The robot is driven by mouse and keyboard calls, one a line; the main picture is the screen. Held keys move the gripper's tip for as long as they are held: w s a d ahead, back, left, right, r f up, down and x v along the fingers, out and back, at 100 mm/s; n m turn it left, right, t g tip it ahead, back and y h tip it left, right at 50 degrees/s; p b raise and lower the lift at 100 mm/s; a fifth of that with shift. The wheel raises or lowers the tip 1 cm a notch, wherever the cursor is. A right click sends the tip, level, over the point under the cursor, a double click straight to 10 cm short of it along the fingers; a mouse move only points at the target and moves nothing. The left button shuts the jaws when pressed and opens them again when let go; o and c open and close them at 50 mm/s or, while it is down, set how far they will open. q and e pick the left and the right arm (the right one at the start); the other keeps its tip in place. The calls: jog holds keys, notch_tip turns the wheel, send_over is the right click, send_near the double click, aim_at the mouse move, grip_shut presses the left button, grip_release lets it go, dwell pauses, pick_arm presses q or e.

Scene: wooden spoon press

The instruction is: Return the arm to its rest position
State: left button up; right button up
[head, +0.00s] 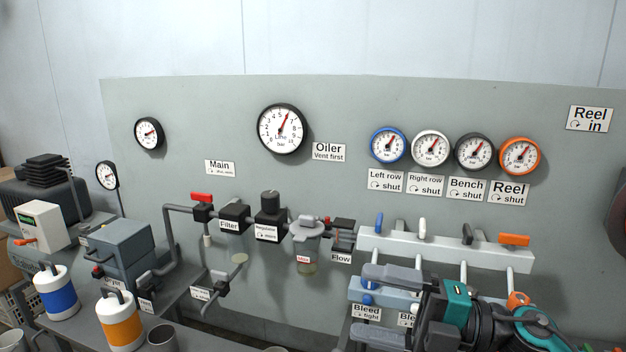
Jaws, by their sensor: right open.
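My right gripper (370,302) is at the lower right, with its black and teal wrist behind it. Its two grey fingers point left and are spread apart. I see nothing held between them. They overlap the lower light manifold (358,291) with its blue knob in the picture; I cannot tell whether they touch it. The arm and gripper hide part of the panel's lower right and the "Bleed" labels (367,314). My left gripper is not in view.
The grey panel (300,180) carries a large gauge (281,129) and several smaller ones. A white manifold (445,247) with coloured levers sits above my gripper. Piping with a red-handled valve (202,198) and a filter (234,218) runs left. Blue (57,294) and orange (121,323) canisters stand lower left.

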jog(key=d+f+m+t+h, duration=0.5)
jog(key=f+m+t+h, duration=0.55)
jog(key=m, duration=0.95)
jog(key=s+d+f+m+g+h, duration=0.2)
jog(key=s+f, duration=0.4)
jog(key=f, duration=0.4)
jog(key=s+d+f+m+g+h, duration=0.1)
jog(key=s+f+m+g+h, duration=0.1)
jog(key=s+f+m+h, duration=0.2)
jog(key=s+f+m, duration=0.3)
jog(key=f, duration=0.3)
jog(key=shift+d+f+g, duration=0.35)
jog(key=shift+d+f, duration=0.05)
jog(key=shift+c, duration=0.3)
